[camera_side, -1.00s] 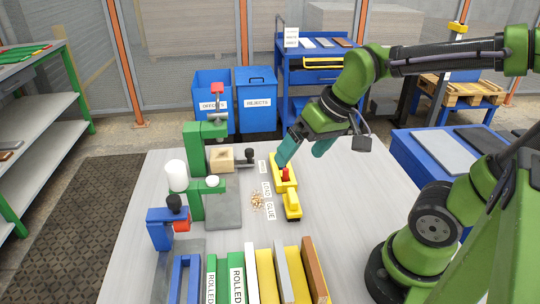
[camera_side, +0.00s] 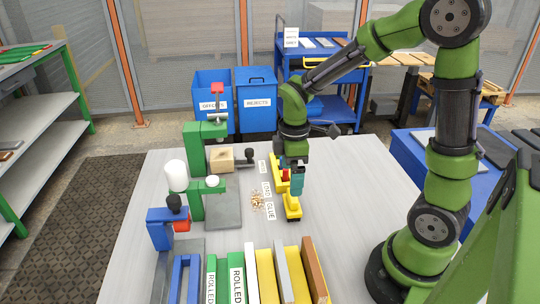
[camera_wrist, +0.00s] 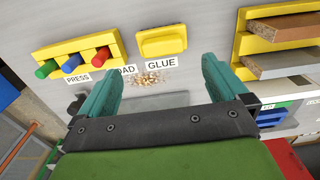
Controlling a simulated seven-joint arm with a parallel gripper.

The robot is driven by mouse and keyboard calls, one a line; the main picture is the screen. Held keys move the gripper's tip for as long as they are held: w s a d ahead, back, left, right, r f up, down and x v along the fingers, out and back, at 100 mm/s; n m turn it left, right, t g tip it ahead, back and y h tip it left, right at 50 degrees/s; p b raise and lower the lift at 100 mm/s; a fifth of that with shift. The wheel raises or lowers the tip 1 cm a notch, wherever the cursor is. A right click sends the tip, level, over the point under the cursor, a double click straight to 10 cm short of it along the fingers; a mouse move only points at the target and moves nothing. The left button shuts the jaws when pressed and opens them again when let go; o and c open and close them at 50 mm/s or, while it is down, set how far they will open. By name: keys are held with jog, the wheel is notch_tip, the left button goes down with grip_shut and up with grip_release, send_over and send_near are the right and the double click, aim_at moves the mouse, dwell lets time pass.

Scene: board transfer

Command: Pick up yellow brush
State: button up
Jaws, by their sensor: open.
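A yellow rounded block (camera_wrist: 162,41) lies beside the GLUE label. It is the likeliest yellow brush, but I see no bristles or handle. In the side view this yellow block (camera_side: 293,207) is on the table near the yellow rack. My gripper (camera_wrist: 161,68) is open and empty, its two teal fingers spread with the GLUE label between them in the picture. The block shows just beyond the fingertips, apart from them. In the side view my gripper (camera_side: 296,186) points down over the rack area and partly hides the rack.
A yellow rack (camera_wrist: 55,68) holds green, blue and red rods left of the block. Brown crumbs (camera_wrist: 147,79) lie by the labels. Yellow slotted holders with boards (camera_wrist: 285,28) stand at the right. Green press-like fixtures (camera_side: 194,150) stand left of my gripper.

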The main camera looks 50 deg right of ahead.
aim_at(292, 201)
notch_tip(292, 201, down, 5)
jog(key=shift+r, duration=0.2)
jog(key=f, duration=0.5)
jog(key=shift+s+f, duration=0.1)
jog(key=shift+s, duration=0.25)
jog(key=c, duration=0.9)
